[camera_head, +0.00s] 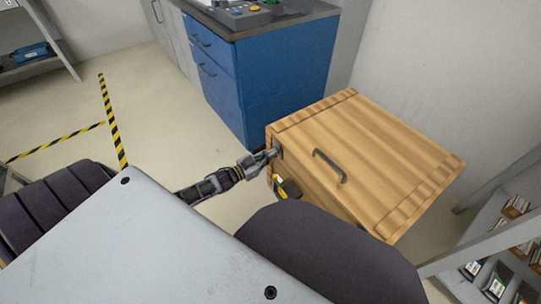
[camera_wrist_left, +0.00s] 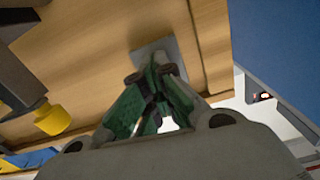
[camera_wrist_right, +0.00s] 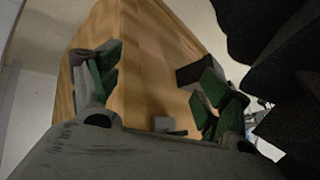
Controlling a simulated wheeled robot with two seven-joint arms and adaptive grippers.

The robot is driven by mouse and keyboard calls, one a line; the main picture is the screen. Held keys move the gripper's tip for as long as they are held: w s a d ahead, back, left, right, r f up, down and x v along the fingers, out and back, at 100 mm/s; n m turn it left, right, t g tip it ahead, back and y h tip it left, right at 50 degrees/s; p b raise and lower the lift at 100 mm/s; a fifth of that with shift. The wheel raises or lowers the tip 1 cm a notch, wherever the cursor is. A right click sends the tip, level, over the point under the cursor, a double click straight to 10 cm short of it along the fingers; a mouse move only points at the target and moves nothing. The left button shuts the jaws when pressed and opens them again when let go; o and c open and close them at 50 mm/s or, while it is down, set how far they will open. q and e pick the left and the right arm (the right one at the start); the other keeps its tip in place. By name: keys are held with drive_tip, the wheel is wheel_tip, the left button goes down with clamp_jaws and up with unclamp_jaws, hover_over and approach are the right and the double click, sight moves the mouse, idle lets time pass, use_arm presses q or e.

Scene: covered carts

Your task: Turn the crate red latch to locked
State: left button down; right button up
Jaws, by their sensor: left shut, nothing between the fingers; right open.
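The wooden crate (camera_head: 340,150) stands at the right in the head view, with a dark handle (camera_head: 328,163) on its lid. A grey plate (camera_head: 277,143) sits on its side near the left corner; it also shows in the left wrist view (camera_wrist_left: 152,49). My left gripper (camera_head: 270,153) is shut and empty, its tips at or very near this plate (camera_wrist_left: 153,73). Contact cannot be told. I see no red part; the latch may be hidden behind the fingers. My right gripper (camera_wrist_right: 155,72) is open and empty, facing the crate's wooden side (camera_wrist_right: 140,85); the head view does not show it.
A dark fitting with yellow (camera_head: 286,187) is on the crate's side, below the left gripper; its yellow knob (camera_wrist_left: 52,120) shows in the left wrist view. A blue cabinet (camera_head: 270,85) stands behind the crate. Shelves (camera_head: 500,240) stand at right.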

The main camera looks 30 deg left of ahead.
use_arm(q)
drive_tip(key=shift+a+f+m+p, duration=0.1)
drive_tip(key=shift+m+p, duration=2.3)
drive_tip(key=shift+m, duration=5.3)
use_arm(e)
wheel_tip(320, 180, up, 8)
drive_tip(key=d+g+h, duration=0.1)
drive_tip(key=shift+d+f+n, duration=0.2)
drive_tip(key=shift+f+n, duration=0.05)
drive_tip(key=shift+n, duration=0.05)
use_arm(q)
drive_tip(key=c, duration=2.2)
unclamp_jaws()
drive_tip(key=o, duration=1.2)
drive_tip(key=shift+v, duration=0.8)
drive_tip(key=shift+o, duration=0.2)
drive_tip(key=v, duration=1)
drive_tip(key=shift+s, duration=0.2)
